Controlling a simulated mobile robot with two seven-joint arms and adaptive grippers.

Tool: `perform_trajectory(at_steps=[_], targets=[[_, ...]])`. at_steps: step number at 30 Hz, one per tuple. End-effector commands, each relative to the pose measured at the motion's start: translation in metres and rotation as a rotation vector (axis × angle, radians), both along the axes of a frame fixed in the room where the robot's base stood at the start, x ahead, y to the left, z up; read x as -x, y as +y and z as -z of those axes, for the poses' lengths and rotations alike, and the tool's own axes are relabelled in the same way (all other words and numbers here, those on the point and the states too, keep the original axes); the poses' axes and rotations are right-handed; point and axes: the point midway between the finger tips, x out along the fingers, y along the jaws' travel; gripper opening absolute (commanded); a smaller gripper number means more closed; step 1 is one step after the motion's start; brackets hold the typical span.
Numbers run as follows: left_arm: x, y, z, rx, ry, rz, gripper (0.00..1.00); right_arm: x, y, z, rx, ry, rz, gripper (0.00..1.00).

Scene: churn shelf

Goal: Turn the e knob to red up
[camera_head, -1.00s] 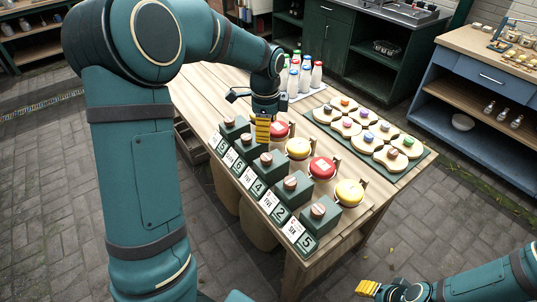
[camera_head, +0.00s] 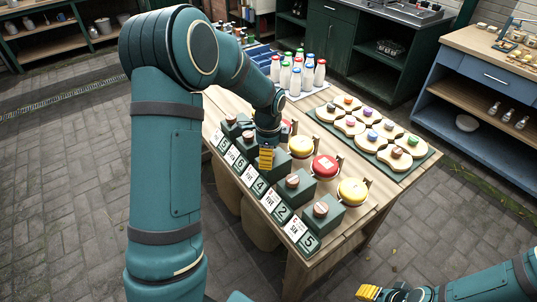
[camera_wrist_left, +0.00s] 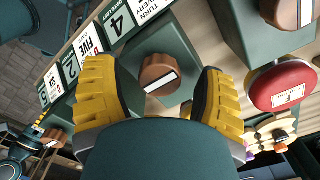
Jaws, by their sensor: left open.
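A row of dark green boxes carries brown round knobs, such as the knobs (camera_head: 293,181) and (camera_head: 320,209) in the head view. My left gripper (camera_head: 266,158) is open and points down over a middle box of the row. In the left wrist view a brown knob (camera_wrist_left: 161,73) with a slanted white bar lies between and below the two yellow fingers of the left gripper (camera_wrist_left: 160,95). I cannot tell whether the fingers touch it. I see no legible "e" and no red mark on this knob. My right gripper (camera_head: 369,292) is at the bottom edge, partly cut off.
Number and word cards (camera_head: 282,212) line the boxes' front. Red and yellow round lids (camera_head: 325,167) stand behind the boxes. White bottles (camera_head: 297,75) and a green mat (camera_head: 425,158) with wooden discs lie farther back on the wooden table (camera_head: 345,232).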

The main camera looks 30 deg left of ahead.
Motion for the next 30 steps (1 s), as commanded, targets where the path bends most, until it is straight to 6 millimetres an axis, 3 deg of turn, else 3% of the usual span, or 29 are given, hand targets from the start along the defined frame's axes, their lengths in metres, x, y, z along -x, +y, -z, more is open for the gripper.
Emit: perform_trajectory(at_steps=[2,6,8,20,30], targets=[[0.0001,0.0000,-0.0001,0.000,0.000,0.000,0.65,-0.0001,0.0000,0.0000,0.000,0.000,0.000,0.47],[0.0001,-0.0001,-0.0002,0.000,0.000,0.000,0.16,-0.0001,0.0000,0.0000,0.000,0.000,0.000,0.47],[0.0001,-0.0001,-0.0003,0.000,0.000,0.000,0.00,-0.0002,0.0000,0.0000,0.000,0.000,0.000,0.47],[0.0001,-0.0001,-0.0005,0.000,0.000,-0.058,0.00,-0.0005,-0.0001,-0.0010,0.000,-0.001,0.000,0.47],[0.0001,-0.0003,-0.0008,0.001,0.001,-0.307,0.00,-0.0016,-0.0003,-0.0044,0.000,-0.003,0.002,0.47]])
